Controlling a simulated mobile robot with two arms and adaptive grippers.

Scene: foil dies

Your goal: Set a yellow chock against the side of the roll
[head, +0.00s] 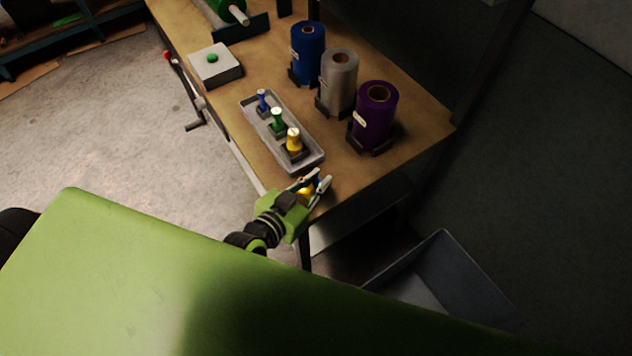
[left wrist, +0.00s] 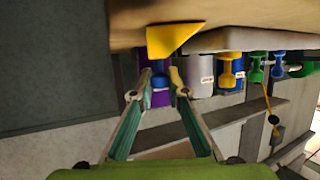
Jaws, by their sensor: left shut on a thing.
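My left gripper (head: 318,182) is at the near corner of the workbench. In the left wrist view its fingers (left wrist: 160,92) are closed in on a small blue piece (left wrist: 160,82). The yellow chock (left wrist: 175,39), a wedge, shows right beside that piece; the fingers partly hide the chock (head: 305,191) in the head view. Whether it touches the bench is unclear. Upright on the bench stand a purple roll (head: 376,112), a grey roll (head: 340,82) and a blue roll (head: 307,55) in dark holders. A green roll (head: 224,8) is cut off at the top. The chock is apart from the rolls.
A white box with a green button (head: 212,58) stands farther back. A grey bin (head: 450,262) is below the bench's right end. Bare bench (head: 420,138) lies right of the purple roll.

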